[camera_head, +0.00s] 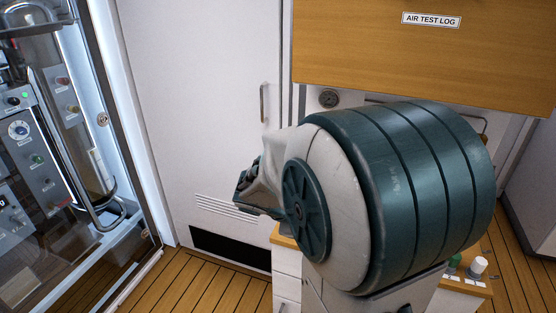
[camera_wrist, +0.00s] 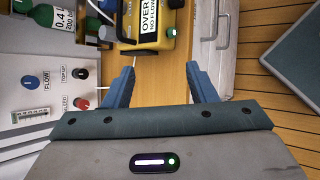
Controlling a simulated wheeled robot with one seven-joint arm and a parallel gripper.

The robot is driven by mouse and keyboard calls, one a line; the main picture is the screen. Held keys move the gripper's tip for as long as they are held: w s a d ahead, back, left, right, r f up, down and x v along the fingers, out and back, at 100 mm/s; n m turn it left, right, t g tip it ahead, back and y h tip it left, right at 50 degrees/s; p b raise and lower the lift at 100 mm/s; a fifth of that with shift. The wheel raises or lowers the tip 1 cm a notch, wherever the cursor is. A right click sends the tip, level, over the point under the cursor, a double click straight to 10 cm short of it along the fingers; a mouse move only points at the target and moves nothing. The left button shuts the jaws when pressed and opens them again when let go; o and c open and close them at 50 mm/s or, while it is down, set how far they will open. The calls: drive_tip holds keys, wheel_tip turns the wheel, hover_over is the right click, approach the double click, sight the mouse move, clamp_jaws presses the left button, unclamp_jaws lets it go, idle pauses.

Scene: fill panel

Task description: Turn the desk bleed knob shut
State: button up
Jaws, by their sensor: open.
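In the wrist view a white panel (camera_wrist: 50,62) stands at the left edge. It carries a red knob (camera_wrist: 80,104) beside lettering that appears to read BLEED. A blue knob (camera_wrist: 30,82) marked FLOW and a dark knob (camera_wrist: 80,73) marked TOP UP are on the same panel. My gripper (camera_wrist: 160,70) is open, its two blue fingers apart with only wooden desk top visible between them. The red knob lies left of the left finger, apart from it. In the head view my arm covers much of the desk, and I cannot make out the red knob there.
A yellow box (camera_wrist: 150,38) with a label is beyond my fingers. Green bottles (camera_wrist: 42,14) stand at the upper left. The head view shows a glass-fronted cabinet (camera_head: 103,120) at left and a wooden AIR TEST LOG board (camera_head: 360,45).

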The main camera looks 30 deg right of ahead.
drive_tip(key=w+d+f+n+t+h+b, duration=0.2)
drive_tip(key=w+d+n+t+h, duration=0.1)
drive_tip(key=w+d+n+h, duration=0.45)
drive_tip(key=w+f+n+t+b, duration=0.1)
drive_tip(key=w+f+n+t, duration=0.1)
drive_tip(key=w+n, duration=0.2)
drive_tip(key=w+f+n+t+y, duration=0.1)
drive_tip(key=w+f+n+t, duration=0.1)
drive_tip(key=w+n, duration=0.3)
drive_tip(key=w+d+f+n+t+y+b, duration=0.1)
drive_tip(key=w+f+n+t, duration=0.1)
drive_tip(key=w+n+t, duration=0.2)
drive_tip(key=shift+w+f+b, duration=0.3)
drive_tip(key=shift+w+f, duration=0.05)
drive_tip(key=shift+f, duration=0.05)
drive_tip(key=shift+n, duration=0.25)
drive_tip(key=p+x, duration=0.1)
drive_tip(key=x, duration=1.2)
drive_tip(key=shift+w+d, duration=0.15)
drive_tip(key=shift+w, duration=0.25)
